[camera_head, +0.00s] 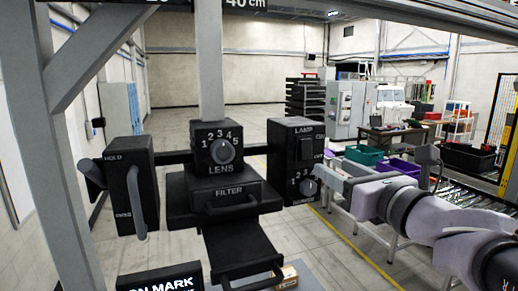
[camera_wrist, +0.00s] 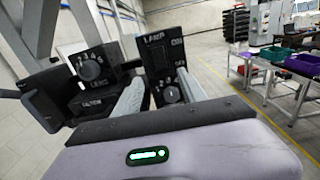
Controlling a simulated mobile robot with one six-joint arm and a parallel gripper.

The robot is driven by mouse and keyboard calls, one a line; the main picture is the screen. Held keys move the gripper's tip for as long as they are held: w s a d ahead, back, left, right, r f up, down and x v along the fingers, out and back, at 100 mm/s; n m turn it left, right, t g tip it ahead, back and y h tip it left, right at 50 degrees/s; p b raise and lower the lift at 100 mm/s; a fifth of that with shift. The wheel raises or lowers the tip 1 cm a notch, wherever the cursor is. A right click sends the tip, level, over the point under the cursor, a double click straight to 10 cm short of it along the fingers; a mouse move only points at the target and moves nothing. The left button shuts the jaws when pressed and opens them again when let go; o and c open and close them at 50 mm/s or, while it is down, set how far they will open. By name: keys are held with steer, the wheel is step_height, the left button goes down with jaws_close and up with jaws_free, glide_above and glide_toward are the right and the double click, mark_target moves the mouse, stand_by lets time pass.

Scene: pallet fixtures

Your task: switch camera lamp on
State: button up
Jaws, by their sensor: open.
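The black lamp box (camera_head: 296,150) is labelled LAMP, with a rocker switch (camera_head: 306,149) on its upper front and a numbered dial (camera_head: 308,187) below. The same box shows in the wrist view (camera_wrist: 160,45), with its switch (camera_wrist: 159,56) and dial (camera_wrist: 171,94). I cannot tell the switch position. My gripper (camera_head: 322,178) is just right of the box's lower part. In the wrist view my gripper (camera_wrist: 158,80) has its two pale fingers apart and empty, pointing at the box front. I cannot tell whether a finger touches the box.
Left of the lamp box are the LENS dial box (camera_head: 221,148), the FILTER drawer (camera_head: 230,196) and a HOLD lever box (camera_head: 131,190). A grey upright (camera_head: 207,70) stands above the lens box. Conveyor and tote tables (camera_head: 365,155) lie behind my arm at right.

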mark_target(307, 154)
steer(key=p+x, duration=0.1)
steer(key=x, duration=0.8)
steer(key=shift+w, duration=0.3)
steer(key=shift+c, duration=0.4)
